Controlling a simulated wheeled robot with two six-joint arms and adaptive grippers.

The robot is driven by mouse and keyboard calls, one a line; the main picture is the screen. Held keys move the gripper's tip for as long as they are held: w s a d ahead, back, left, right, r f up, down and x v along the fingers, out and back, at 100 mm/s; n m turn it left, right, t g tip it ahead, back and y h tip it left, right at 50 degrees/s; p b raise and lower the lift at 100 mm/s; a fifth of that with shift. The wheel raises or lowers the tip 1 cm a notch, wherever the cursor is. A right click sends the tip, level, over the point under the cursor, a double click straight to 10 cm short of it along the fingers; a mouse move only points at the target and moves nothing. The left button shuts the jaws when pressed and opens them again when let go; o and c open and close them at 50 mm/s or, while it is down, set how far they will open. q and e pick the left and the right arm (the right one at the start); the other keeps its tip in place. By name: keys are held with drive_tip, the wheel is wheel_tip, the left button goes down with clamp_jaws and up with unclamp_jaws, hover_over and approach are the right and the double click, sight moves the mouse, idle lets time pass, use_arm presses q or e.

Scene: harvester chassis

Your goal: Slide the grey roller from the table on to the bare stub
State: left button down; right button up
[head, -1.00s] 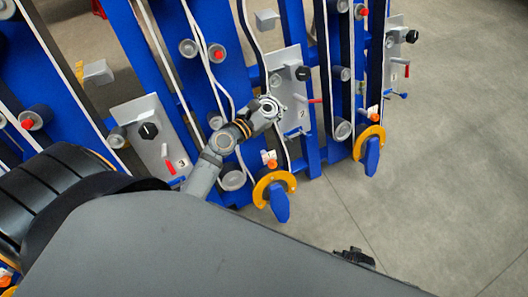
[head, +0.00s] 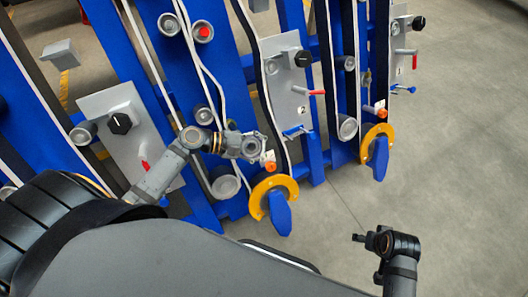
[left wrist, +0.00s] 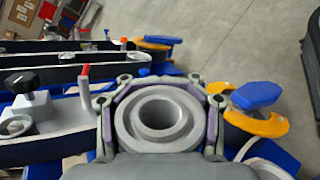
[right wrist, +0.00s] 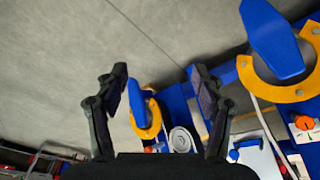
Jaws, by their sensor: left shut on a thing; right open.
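My left gripper (head: 252,147) is shut on the grey roller (left wrist: 158,120), a thick ring with an open bore. The roller faces the left wrist camera between the two fingers and also shows small in the head view (head: 250,147). It is held in front of the blue chassis (head: 220,75), just above a yellow ring with a blue handle (head: 273,198). I cannot tell which post is the bare stub. My right gripper (right wrist: 157,95) is open and empty; in the head view it is over the floor at lower right (head: 372,240).
Grey panels with black knobs and red levers (head: 120,123) stand out from the chassis. White hoses (head: 190,60) run along the beams. Several fitted rollers (head: 225,182) and a second yellow ring (head: 377,145) are near. The floor at right (head: 460,170) is clear.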

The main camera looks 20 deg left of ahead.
use_arm(q)
drive_tip(key=shift+m+y, duration=0.6)
drive_tip(key=shift+m, duration=0.3)
drive_tip(key=shift+t, duration=0.3)
use_arm(e)
drive_tip(key=s+f, duration=0.3)
drive_tip(key=f, duration=0.5)
drive_tip(key=s+d+f+g, duration=0.1)
drive_tip(key=s+f, duration=0.2)
drive_tip(key=f, duration=0.6)
drive_tip(key=shift+f+m, duration=0.15)
drive_tip(key=shift+m, duration=0.15)
use_arm(q)
drive_tip(key=shift+w+a+f, duration=0.2)
drive_tip(key=shift+a+f, duration=0.05)
drive_tip(key=shift+f, duration=0.05)
drive_tip(key=w+a+f+b, duration=0.1)
drive_tip(key=w+a+f, duration=0.1)
drive_tip(key=shift+w+a+b, duration=0.2)
drive_tip(key=shift+a+b, duration=0.15)
drive_tip(key=shift+a, duration=0.05)
use_arm(e)
drive_tip(key=r, duration=0.1)
drive_tip(key=w+a+r, duration=0.1)
drive_tip(key=r, duration=0.2)
drive_tip(key=shift+w+a+r, duration=0.15)
drive_tip(key=shift+w+r, duration=0.1)
drive_tip(key=shift+w, duration=0.1)
use_arm(q)
drive_tip(key=shift+r, duration=0.1)
